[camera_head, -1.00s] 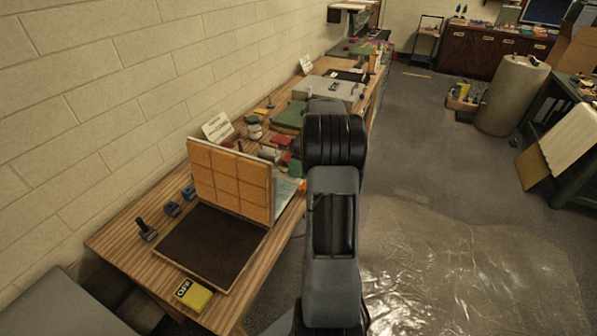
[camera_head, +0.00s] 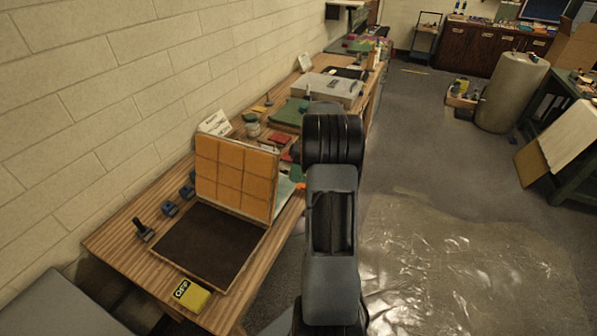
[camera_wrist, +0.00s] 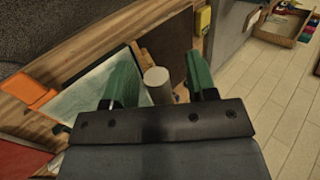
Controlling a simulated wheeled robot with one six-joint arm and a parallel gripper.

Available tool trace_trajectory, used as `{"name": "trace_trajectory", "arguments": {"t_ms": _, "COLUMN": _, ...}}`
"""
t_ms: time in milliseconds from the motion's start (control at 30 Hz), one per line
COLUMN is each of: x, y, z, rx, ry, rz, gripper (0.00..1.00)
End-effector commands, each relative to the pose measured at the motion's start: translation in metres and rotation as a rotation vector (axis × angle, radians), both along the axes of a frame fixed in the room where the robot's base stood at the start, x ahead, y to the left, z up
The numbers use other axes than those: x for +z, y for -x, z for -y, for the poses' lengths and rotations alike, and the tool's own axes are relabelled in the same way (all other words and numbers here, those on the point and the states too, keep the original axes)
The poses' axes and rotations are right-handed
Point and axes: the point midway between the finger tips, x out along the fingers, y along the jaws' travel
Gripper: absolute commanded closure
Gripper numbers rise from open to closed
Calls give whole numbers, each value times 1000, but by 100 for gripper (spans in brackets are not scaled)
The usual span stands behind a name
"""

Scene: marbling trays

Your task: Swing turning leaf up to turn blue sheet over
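The turning leaf (camera_head: 236,178), with an orange padded face divided into squares, stands nearly upright at the far edge of a dark flat board (camera_head: 208,245). A pale blue surface (camera_head: 284,188) shows behind the leaf, and in the wrist view (camera_wrist: 85,105) it lies left of my gripper. I cannot tell whether this is the blue sheet. In the wrist view my gripper (camera_wrist: 160,78) has its two green fingers apart, with a pale round peg (camera_wrist: 158,85) between them. A gap shows right of the peg. The head view hides my gripper behind my arm.
A yellow box marked OFF (camera_head: 191,294) sits at the bench's (camera_head: 120,242) near edge. Small blue clamps (camera_head: 170,209) and a dark tool (camera_head: 143,230) lie left of the leaf. A white sign (camera_head: 215,122) stands behind.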

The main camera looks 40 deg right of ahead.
Motion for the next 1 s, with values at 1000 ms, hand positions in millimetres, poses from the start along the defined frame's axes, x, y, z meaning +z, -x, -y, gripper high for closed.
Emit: {"name": "trace_trajectory", "arguments": {"t_ms": 1000, "x": 59, "y": -20, "z": 43, "rx": 0, "ry": 3, "rz": 6, "gripper": 55}}
